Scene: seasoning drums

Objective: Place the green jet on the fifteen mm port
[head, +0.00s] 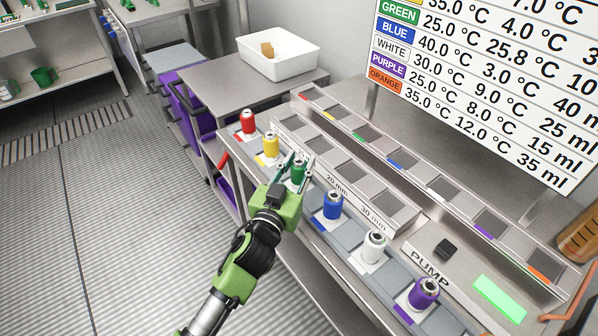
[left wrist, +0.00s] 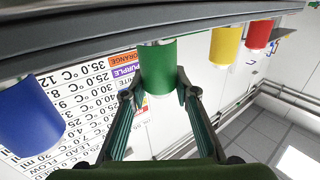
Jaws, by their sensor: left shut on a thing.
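The green jet (head: 298,172) is in the front row of jets, between the yellow and blue ones. My left gripper (head: 296,168) is shut on it, with a finger on each side. In the left wrist view, the green jet (left wrist: 158,68) sits between the fingertips of my left gripper (left wrist: 158,94). Its base is hidden by the gripper in the head view, so I cannot tell whether it is lifted. The port strip (head: 390,217) behind it has square openings and shows labels 20 mm and 30 mm. The fifteen mm label is not readable behind the gripper. My right gripper is out of view.
Red (head: 248,122), yellow (head: 271,145), blue (head: 333,205), white (head: 374,246) and purple (head: 425,292) jets stand in the same row. A colour-marked rack (head: 420,178) runs behind. A dark block (head: 446,249) sits near the PUMP label. A white bin (head: 279,54) stands back left.

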